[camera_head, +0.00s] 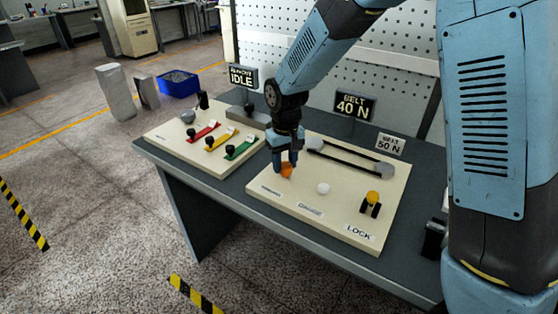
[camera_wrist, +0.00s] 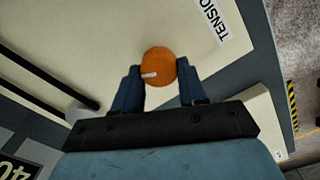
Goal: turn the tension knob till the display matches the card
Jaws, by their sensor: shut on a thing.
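The orange tension knob (camera_head: 287,171) stands on the cream panel (camera_head: 340,221) in the head view. In the wrist view the knob (camera_wrist: 158,65) is round with a white pointer mark towards the left. My gripper (camera_head: 284,163) is shut on the knob, one finger on each side; the fingers also show in the wrist view (camera_wrist: 160,83). The black display (camera_head: 354,106) behind the panel reads "BELT 40 N". The white card (camera_head: 390,145) to its right reads "BELT 50 N".
The panel also bears a belt on two rollers (camera_head: 350,158), a white round button (camera_head: 323,188) and a yellow-topped lock part (camera_head: 372,199). A second panel (camera_head: 176,139) with coloured levers stands left, under a display (camera_head: 241,77) reading "IDLE". A pegboard (camera_head: 388,75) rises behind.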

